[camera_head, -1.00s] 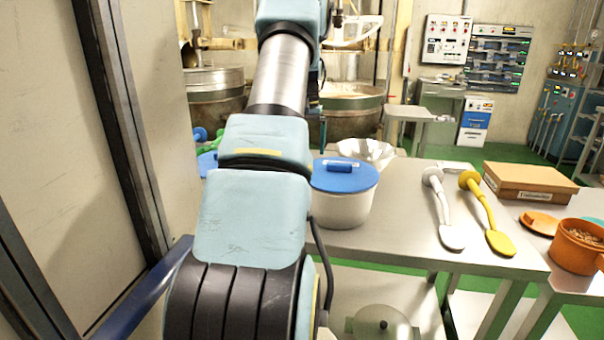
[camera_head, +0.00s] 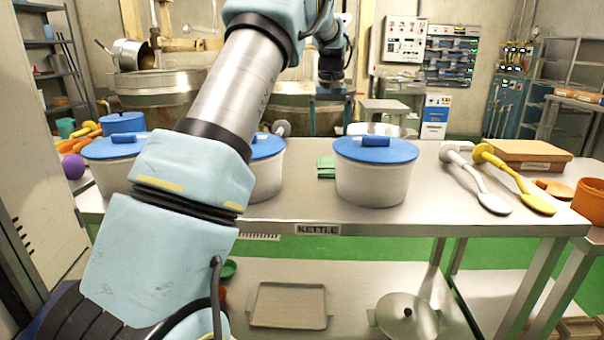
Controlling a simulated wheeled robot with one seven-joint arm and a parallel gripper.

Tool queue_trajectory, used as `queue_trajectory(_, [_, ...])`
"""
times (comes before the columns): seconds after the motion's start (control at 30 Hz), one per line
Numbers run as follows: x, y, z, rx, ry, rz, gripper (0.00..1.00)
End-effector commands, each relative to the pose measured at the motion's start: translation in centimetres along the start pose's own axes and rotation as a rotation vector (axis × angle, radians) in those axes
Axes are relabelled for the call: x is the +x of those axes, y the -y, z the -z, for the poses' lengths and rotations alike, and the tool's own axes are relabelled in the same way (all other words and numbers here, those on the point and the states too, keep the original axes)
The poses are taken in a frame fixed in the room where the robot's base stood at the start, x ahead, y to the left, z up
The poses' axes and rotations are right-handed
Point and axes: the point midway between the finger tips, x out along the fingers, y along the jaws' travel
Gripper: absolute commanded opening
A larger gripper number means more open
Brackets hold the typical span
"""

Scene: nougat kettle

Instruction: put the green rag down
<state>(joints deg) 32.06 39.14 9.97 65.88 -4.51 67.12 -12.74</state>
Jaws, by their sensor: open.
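The green rag (camera_head: 326,166) lies folded on the steel table, between two white pots with blue lids. The right pot (camera_head: 374,180) partly covers it. My gripper (camera_head: 331,82) is at the top middle of the picture, open, small and dark. It shows above the rag in the picture and apart from it, with nothing seen in its jaws.
The steel table (camera_head: 420,212) carries a label reading KETTLE. Another pot (camera_head: 268,178) is partly behind my arm, and a third (camera_head: 112,165) stands left. A white ladle (camera_head: 478,182) and a yellow ladle (camera_head: 515,180) lie right. A tray (camera_head: 290,305) is on the lower shelf.

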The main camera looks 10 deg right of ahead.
Motion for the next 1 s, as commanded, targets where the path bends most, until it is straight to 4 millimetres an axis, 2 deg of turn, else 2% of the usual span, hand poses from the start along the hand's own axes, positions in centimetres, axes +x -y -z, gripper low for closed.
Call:
queue_trajectory(0.3, [4.4, -0.2, -0.1, 0.001, 0.002, 0.000, 1.00])
queue_trajectory(0.57, [6.4, -0.2, -0.1, 0.001, 0.003, 0.000, 1.00])
queue_trajectory(0.8, [9.8, -0.3, -0.2, 0.001, 0.002, 0.001, 1.00])
queue_trajectory(1.0, [10.7, -0.3, -0.2, 0.001, -0.001, 0.000, 1.00])
